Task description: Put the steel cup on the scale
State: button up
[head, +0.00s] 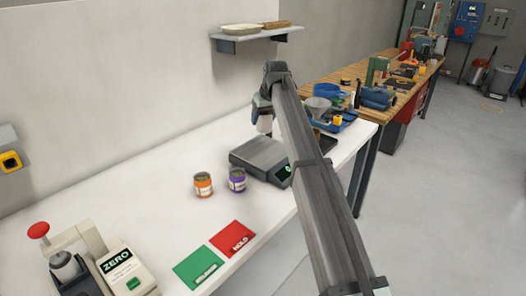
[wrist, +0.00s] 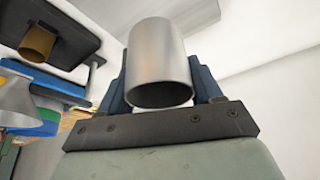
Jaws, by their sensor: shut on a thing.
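The steel cup (wrist: 160,60) is between the two blue fingers of my gripper (wrist: 162,82) in the wrist view, and the gripper is shut on it. In the head view my gripper (head: 262,106) points down, with the cup (head: 265,124) showing below it, partly hidden by my arm. The scale (head: 258,153) is a dark grey box with a green display, on the white bench. The cup shows just above the scale's back edge in the picture. I cannot tell whether it is directly over the plate or how high it is.
An orange-labelled jar (head: 203,185) and a purple-labelled jar (head: 237,180) stand left of the scale. A green mat (head: 197,269) and a red HOLD mat (head: 233,238) lie in front. A wall shelf (head: 258,33) is above. A blue tray (head: 338,124) with a funnel is to the right.

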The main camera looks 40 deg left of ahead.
jog(key=shift+w+a+r, duration=0.25)
jog(key=shift+w+a, duration=0.25)
jog(key=shift+a, duration=0.25)
jog(key=shift+a+n, duration=0.1)
jog(key=shift+n, duration=0.2)
jog(key=shift+s+f+n, duration=0.15)
jog(key=shift+f+n, duration=0.15)
jog(key=shift+f, duration=4.7)
jog(key=shift+f, duration=0.1)
jog(key=o, duration=1.1)
jog(key=shift+c, duration=0.2)
jog(key=v, duration=1.2)
